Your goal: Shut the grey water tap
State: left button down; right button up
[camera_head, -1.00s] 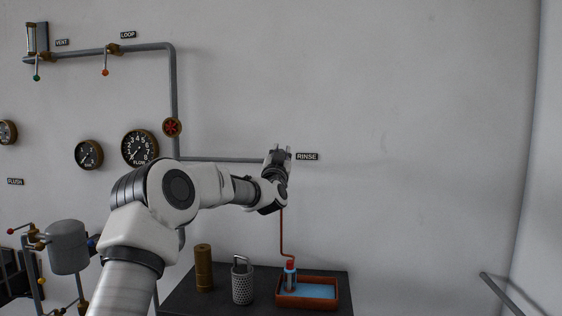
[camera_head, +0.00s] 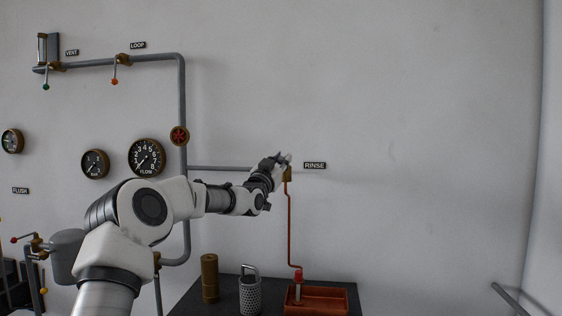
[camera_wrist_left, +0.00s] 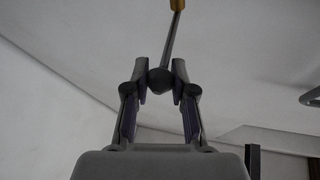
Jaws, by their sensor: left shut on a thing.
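The grey water tap is at the RINSE label. Its brass body (camera_head: 287,174) shows at the end of the grey wall pipe, with a copper pipe running down from it. In the left wrist view, its thin lever (camera_wrist_left: 173,40) ends in a grey ball knob (camera_wrist_left: 160,80) between my fingertips. My left gripper (camera_head: 284,160) is at the tap, shut on the knob; it also shows in the left wrist view (camera_wrist_left: 160,78). In the head view, the gripper hides the lever and knob. My right gripper is not in view.
Below, a dark bench (camera_head: 230,290) carries a brass cylinder (camera_head: 209,278), a perforated metal basket (camera_head: 250,294) and a reddish tray (camera_head: 330,300) with a red-capped post (camera_head: 298,280). Gauges (camera_head: 146,158) and other taps (camera_head: 122,60) are at left. The wall at right is clear.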

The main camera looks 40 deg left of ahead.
pick_arm(q)
jog(key=c, duration=1)
grip_release()
jog(key=shift+r, duration=0.1)
jog(key=shift+c, duration=0.2)
jog(key=shift+o, duration=0.5)
jog(key=shift+w+a, duration=0.1)
jog(key=shift+a, duration=0.05)
jog(key=v, duration=1.2)
